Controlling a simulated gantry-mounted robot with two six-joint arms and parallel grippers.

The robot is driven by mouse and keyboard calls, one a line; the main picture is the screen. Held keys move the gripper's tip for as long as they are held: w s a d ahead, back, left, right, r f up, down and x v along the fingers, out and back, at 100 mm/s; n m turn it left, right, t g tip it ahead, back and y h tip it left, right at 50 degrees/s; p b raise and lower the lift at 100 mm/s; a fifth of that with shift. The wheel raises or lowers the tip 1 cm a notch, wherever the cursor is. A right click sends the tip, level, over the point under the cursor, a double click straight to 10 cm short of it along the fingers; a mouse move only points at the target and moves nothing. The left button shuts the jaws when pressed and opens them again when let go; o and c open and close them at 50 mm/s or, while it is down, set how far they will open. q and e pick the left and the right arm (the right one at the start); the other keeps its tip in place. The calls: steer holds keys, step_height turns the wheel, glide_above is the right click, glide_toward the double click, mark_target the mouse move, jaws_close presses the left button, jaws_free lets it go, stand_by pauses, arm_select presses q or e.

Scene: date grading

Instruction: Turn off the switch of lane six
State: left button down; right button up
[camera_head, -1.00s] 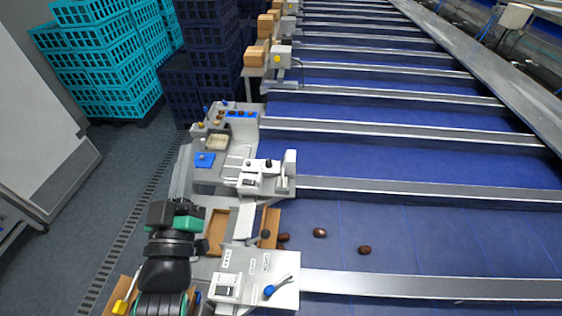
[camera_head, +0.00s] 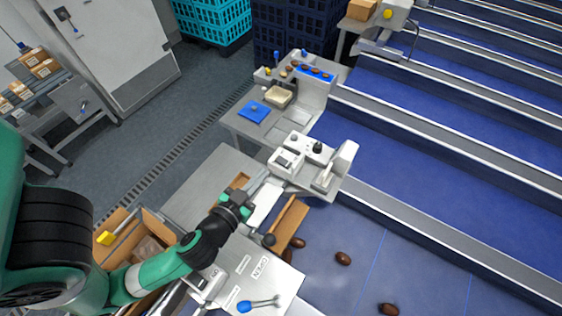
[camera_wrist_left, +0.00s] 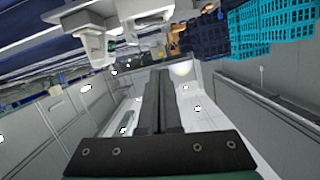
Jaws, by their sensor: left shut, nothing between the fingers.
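My left gripper (camera_head: 243,198) is at the end of the green and black arm in the head view, beside the white chute at the lane heads. Its fingers are together and empty in the left wrist view (camera_wrist_left: 160,100). A white control box (camera_head: 288,160) with a dark knob (camera_head: 318,147) stands just beyond the gripper. A nearer white panel (camera_head: 270,275) carries printed labels and a blue-tipped lever (camera_head: 258,304). I cannot read the labels well enough to tell which switch belongs to lane six. My right gripper is not in view.
Several dates, one here (camera_head: 343,258), lie on the blue belt (camera_head: 400,240). A metal divider (camera_head: 430,235) borders it. A grading table (camera_head: 240,125) with a blue mat stands beyond. An open cardboard box (camera_head: 125,235) is at lower left.

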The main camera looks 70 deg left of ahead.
arm_select(q)
steer(key=p, duration=0.2)
glide_above(284, 162)
steer(key=s+d, duration=0.1)
steer(key=s, duration=0.2)
steer(key=f, duration=0.2)
steer(key=shift+w+a+f+b, duration=0.15)
steer(key=shift+f+b, duration=0.05)
steer(key=shift+f, duration=0.9)
steer(key=shift+w+a+f+b, duration=0.1)
steer(key=shift+a+f+b, duration=0.1)
steer(key=shift+f, duration=0.85)
steer(key=shift+d, duration=0.1)
